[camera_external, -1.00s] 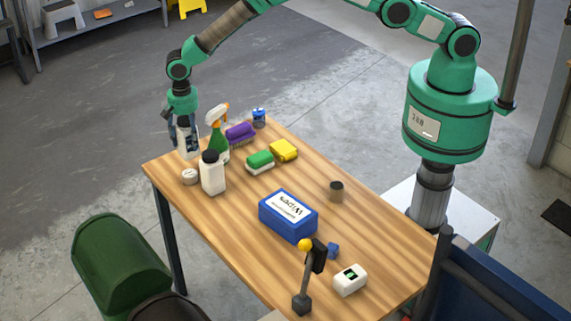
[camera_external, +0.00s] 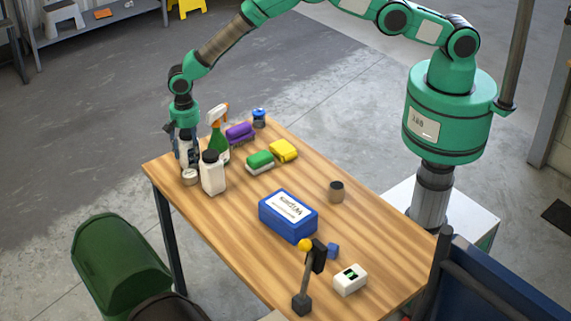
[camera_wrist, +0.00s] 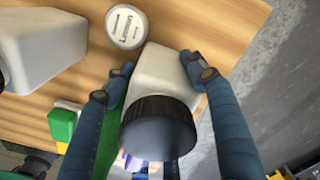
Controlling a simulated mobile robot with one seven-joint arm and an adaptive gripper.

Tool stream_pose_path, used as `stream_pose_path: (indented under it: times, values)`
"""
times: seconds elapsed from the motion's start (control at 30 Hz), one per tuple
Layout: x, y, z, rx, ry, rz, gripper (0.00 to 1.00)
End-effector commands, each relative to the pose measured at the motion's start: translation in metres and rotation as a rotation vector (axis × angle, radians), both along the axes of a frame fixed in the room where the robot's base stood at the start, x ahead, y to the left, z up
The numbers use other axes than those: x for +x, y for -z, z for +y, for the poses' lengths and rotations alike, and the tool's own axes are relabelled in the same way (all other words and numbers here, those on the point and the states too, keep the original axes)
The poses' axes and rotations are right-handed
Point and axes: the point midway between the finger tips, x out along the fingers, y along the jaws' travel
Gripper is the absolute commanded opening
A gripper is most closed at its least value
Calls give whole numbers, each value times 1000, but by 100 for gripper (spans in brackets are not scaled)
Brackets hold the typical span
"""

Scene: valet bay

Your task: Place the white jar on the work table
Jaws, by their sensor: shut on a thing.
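My gripper (camera_external: 187,158) is at the far left corner of the work table (camera_external: 235,225), pointing down. In the wrist view its two blue fingers are shut on the sides of the white jar (camera_wrist: 163,72), which has a dark ribbed cap (camera_wrist: 158,125). The jar is upright in the external view, low over the table corner and largely covered by the fingers. I cannot tell whether its base touches the wood. A white bottle with a black cap (camera_external: 212,175) stands just to its right. A small round white tin (camera_external: 190,177) sits just in front of it.
A green spray bottle (camera_external: 218,140), purple brush (camera_external: 240,133), green sponge (camera_external: 260,161) and yellow sponge (camera_external: 284,150) stand close by. A blue wipes box (camera_external: 288,216) is mid-table. Bare wood lies between the bottle and the box.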

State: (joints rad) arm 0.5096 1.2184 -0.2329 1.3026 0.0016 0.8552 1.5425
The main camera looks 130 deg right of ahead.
Motion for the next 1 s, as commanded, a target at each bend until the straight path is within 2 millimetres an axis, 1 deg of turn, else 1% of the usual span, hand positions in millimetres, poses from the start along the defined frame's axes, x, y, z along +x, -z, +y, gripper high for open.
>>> stream_pose_path:
  times: [0.43,0.47,0.5,0.53,0.57,0.87,1.0]
  values:
    - [1,3,-1,-1,0,-3,0]
    - [0,4,0,0,0,-1,58]
    - [0,4,0,0,0,-1,66]
    - [0,3,0,0,0,-1,72]
    - [0,3,0,0,0,-1,75]
    - [0,3,0,0,0,-1,75]
    - [0,0,0,0,0,-1,75]
